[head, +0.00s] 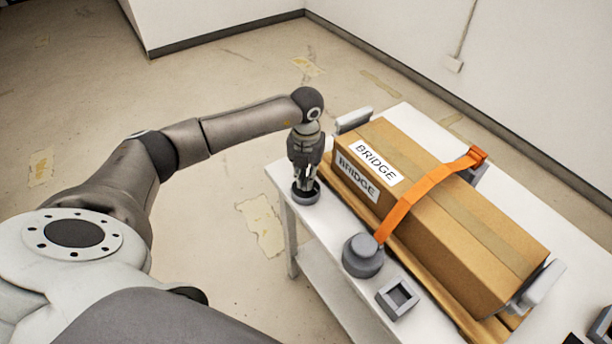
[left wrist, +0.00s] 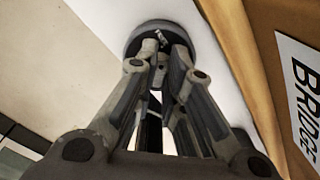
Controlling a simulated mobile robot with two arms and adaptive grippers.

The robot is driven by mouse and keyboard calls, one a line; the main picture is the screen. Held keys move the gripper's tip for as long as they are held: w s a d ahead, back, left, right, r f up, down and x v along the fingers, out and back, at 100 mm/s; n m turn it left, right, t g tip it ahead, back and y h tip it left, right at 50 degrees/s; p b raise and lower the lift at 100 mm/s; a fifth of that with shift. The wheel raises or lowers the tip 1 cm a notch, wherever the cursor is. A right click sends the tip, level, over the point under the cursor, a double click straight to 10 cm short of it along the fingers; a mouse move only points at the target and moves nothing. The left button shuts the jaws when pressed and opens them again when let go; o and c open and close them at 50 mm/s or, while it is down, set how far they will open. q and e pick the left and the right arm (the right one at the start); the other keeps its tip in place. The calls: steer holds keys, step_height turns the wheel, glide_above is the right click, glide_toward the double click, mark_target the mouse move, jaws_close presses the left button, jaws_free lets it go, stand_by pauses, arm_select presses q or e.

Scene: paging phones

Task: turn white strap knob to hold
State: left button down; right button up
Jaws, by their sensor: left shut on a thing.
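My left gripper (head: 306,184) points straight down at the near left corner of the white table. It is shut on a small knob over a round dark grey base (head: 307,195). In the left wrist view, the fingertips (left wrist: 158,45) close on a small pale piece in the middle of the round base (left wrist: 145,28). The fingers hide most of the knob, so its markings and which way it is turned cannot be read. My right gripper is not in view.
A cardboard box (head: 470,232) labelled BRIDGE lies right of my left gripper, with an orange strap (head: 420,197) over it. A round grey part (head: 362,258) and a square grey frame (head: 397,298) sit along the near edge of the table (head: 399,117). Floor to the left is clear.

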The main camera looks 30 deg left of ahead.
arm_select(q)
steer(key=m+b, duration=0.3)
steer(key=m, duration=0.1)
steer(key=shift+d+f+m, duration=0.1)
steer(key=shift+m, duration=0.2)
steer(key=m+b, duration=0.4)
steer(key=m, duration=0.2)
steer(key=shift+d, duration=0.1)
steer(key=m+b, duration=0.2)
steer(key=m, duration=0.2)
steer(key=shift+d+m, duration=0.1)
steer(key=shift+m, duration=0.2)
steer(key=shift+s+m+b, duration=0.1)
steer(key=shift+m+b, duration=0.4)
steer(key=shift+m, duration=0.6)
steer(key=shift+r, duration=0.2)
steer(key=c, duration=1.5)
jaws_free()
